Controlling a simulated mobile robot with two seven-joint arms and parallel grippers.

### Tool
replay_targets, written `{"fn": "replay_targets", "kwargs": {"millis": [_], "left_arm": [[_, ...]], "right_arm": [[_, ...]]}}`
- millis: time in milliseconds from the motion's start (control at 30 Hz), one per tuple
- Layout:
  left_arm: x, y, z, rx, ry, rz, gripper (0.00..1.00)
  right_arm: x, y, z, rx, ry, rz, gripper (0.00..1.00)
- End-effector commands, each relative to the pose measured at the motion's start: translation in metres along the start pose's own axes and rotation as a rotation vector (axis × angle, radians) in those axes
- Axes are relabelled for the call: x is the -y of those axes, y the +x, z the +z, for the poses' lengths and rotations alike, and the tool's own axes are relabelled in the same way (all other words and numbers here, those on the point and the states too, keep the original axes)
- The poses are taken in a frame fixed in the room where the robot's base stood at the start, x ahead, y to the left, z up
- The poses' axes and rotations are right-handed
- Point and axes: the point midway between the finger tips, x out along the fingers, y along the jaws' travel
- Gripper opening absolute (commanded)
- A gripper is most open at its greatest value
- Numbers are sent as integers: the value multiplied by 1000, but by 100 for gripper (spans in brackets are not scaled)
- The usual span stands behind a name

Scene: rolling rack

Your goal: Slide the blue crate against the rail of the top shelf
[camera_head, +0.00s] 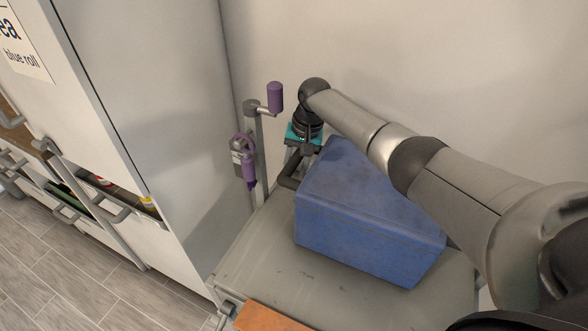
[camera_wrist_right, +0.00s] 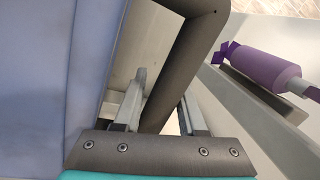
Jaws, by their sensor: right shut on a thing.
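The blue crate (camera_head: 365,215) sits on the grey top shelf (camera_head: 262,245) of the rack; its blue side also fills the left of the right wrist view (camera_wrist_right: 45,80). A dark bent bar (camera_head: 288,182) stands at the crate's far left corner; I cannot tell whether it is the shelf's rail. My right gripper (camera_head: 302,148) reaches over the crate and is shut on this bar, which passes between its fingers in the wrist view (camera_wrist_right: 160,112). One finger lies between bar and crate. Whether bar and crate touch is hidden. My left gripper is not in view.
A post with purple-handled fittings (camera_head: 249,165) stands left of the bar. A white cabinet (camera_head: 165,110) with drawers stands at the left, and a wall is behind. An orange-brown surface (camera_head: 268,319) shows at the front. The shelf is bare left of the crate.

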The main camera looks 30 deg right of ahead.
Motion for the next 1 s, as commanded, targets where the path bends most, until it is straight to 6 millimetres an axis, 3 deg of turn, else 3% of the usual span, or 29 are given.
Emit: {"fn": "replay_targets", "kwargs": {"millis": [767, 1000], "left_arm": [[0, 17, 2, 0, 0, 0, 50], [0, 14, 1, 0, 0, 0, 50]], "right_arm": [[-4, -3, -16, -10, -11, -1, 0], [-4, -4, -16, -8, -15, -2, 0]]}}
